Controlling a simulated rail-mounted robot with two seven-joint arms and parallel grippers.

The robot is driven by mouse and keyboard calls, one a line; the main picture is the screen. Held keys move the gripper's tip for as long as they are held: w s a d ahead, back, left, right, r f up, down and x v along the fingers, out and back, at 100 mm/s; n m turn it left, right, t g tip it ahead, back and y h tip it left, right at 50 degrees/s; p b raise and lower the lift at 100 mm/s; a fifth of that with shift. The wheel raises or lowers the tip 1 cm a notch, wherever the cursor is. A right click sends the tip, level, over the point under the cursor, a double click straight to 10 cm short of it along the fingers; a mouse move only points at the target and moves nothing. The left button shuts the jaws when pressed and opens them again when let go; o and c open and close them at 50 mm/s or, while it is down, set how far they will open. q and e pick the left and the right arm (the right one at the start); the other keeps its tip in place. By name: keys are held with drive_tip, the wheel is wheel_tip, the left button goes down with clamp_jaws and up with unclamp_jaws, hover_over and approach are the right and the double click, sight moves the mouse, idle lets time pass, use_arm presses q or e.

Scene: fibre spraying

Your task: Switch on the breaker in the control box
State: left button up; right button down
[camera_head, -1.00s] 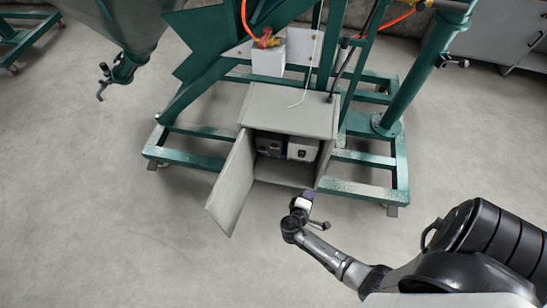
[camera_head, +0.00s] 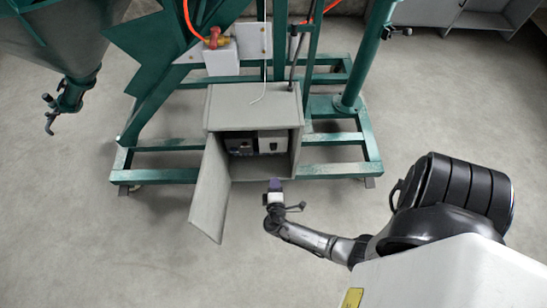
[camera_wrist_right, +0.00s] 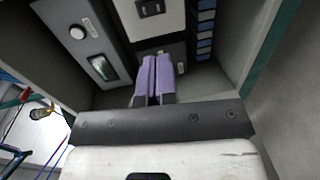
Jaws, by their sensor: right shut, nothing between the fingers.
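The grey control box (camera_head: 253,97) stands on the floor at the green frame, its door (camera_head: 210,190) swung open to the left. Inside are a dark unit (camera_head: 240,147) and a light grey unit (camera_head: 272,145) with a small dark switch, likely the breaker. In the right wrist view the light unit's black switch (camera_wrist_right: 150,8) is at the top edge, partly cut off. My right gripper (camera_head: 275,184) is just in front of the box opening, below the light unit. Its purple fingers (camera_wrist_right: 154,76) are shut and empty, pointing into the box. My left gripper is not in view.
In the wrist view a grey panel with a white knob (camera_wrist_right: 77,32) and a small display (camera_wrist_right: 103,67) is left of the fingers. Blue terminals (camera_wrist_right: 205,28) are to the right. The green frame (camera_head: 340,170) surrounds the box. Floor in front is clear.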

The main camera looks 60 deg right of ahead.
sight(273, 147)
drive_tip(key=b+x, duration=0.5)
drive_tip(key=x, duration=0.8)
drive_tip(key=shift+w+d, duration=0.2)
drive_tip(key=shift+d, duration=0.2)
